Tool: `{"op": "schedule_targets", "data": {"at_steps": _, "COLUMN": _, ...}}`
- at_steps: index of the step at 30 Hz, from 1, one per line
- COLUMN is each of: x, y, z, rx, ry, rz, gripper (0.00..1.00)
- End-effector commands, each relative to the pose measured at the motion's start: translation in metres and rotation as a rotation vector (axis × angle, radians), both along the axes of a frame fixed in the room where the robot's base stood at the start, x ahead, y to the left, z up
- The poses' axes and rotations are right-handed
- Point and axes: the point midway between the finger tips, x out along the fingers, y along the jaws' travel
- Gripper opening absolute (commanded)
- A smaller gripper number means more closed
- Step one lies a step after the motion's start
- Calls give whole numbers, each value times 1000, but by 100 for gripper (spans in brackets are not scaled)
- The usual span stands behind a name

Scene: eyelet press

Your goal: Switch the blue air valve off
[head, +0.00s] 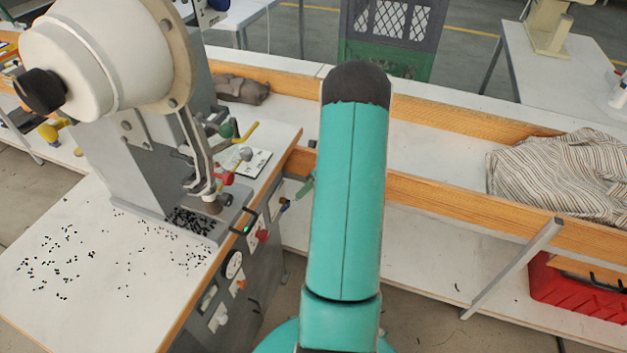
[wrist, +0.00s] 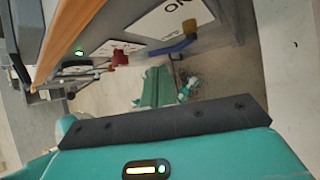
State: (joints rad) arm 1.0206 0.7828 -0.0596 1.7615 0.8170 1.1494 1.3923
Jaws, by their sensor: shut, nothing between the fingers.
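The blue air valve (wrist: 173,47) shows in the wrist view as a blue lever below a white sign with black letters. A yellow part sits at its right end. In the head view the gripper (head: 304,187) shows only partly, close to the valve; my teal arm hides the rest.
The eyelet press (head: 140,130) stands on a white-topped bench with scattered black eyelets. A red knob (wrist: 119,59) and a lit green lamp (wrist: 80,53) are left of the valve. A wood-edged bench (head: 430,190) lies behind my arm, with striped cloth (head: 560,175) on it.

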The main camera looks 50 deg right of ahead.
Motion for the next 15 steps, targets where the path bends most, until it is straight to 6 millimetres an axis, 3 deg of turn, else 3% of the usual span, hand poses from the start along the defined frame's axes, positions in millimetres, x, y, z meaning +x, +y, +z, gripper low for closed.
{"op": "schedule_targets", "data": {"at_steps": 6, "x": 17, "y": 22, "z": -28, "rx": 2, "ry": 0, "rz": 0, "gripper": 0}}
{"op": "schedule_targets", "data": {"at_steps": 15, "x": 26, "y": 31, "z": -39, "rx": -1, "ry": -1, "rz": 0, "gripper": 0}}
